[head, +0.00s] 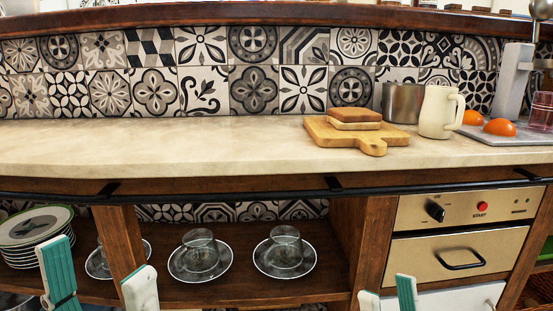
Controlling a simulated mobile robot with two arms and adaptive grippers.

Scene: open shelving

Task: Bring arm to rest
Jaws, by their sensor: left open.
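My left gripper (98,262) is at the lower left of the head view, in front of the open shelf under the counter. Its green-and-white fingers stand apart, with nothing seen between them. My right gripper (387,287) is at the bottom edge, right of centre, in front of the white front below the drawer. Its two fingertips show with a narrow gap and nothing seen between them. Most of the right gripper and both arms are out of view.
The shelf (331,283) holds stacked plates (35,226) and glass cups on saucers (200,275). On the counter (240,150) are a cutting board (335,137) with bread, a metal pot (402,102), a cream pitcher (437,115) and orange halves (499,127). The counter's left half is clear.

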